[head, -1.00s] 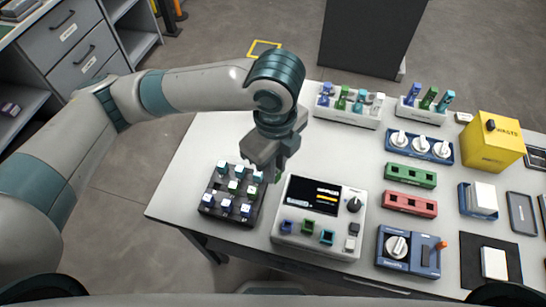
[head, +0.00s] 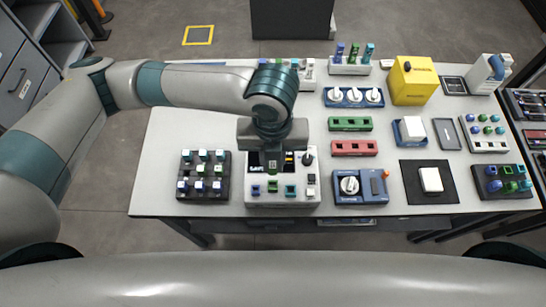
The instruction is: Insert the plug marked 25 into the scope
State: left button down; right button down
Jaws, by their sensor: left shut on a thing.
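The scope (head: 306,184) is a white box with a dark screen and a front row of blue, green and teal sockets. A black rack (head: 203,196) to its left holds several small plugs with pale, blue and green tops. My left gripper (head: 272,167) points down over the scope's screen, behind the green socket (head: 272,187). It is shut on a small green plug (head: 272,168), mostly hidden by the fingers. I cannot read a number on it, nor tell its exact height above the scope. My right gripper is not in view.
A blue device with a white dial (head: 349,185) stands right of the scope. Green (head: 350,124) and red (head: 354,148) blocks lie behind it. The table's left end is clear.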

aim_at(273, 174)
pick_arm(q)
notch_tip(273, 174, down, 5)
jog(key=b, duration=0.5)
jog(key=shift+f, duration=0.15)
jog(key=shift+f, duration=0.55)
dwell(0.5)
dwell(0.9)
jog(key=shift+f, duration=1.2)
dwell(1.3)
jog(key=shift+f, duration=0.1)
dwell(0.6)
jog(key=c, duration=1.6)
grip_release()
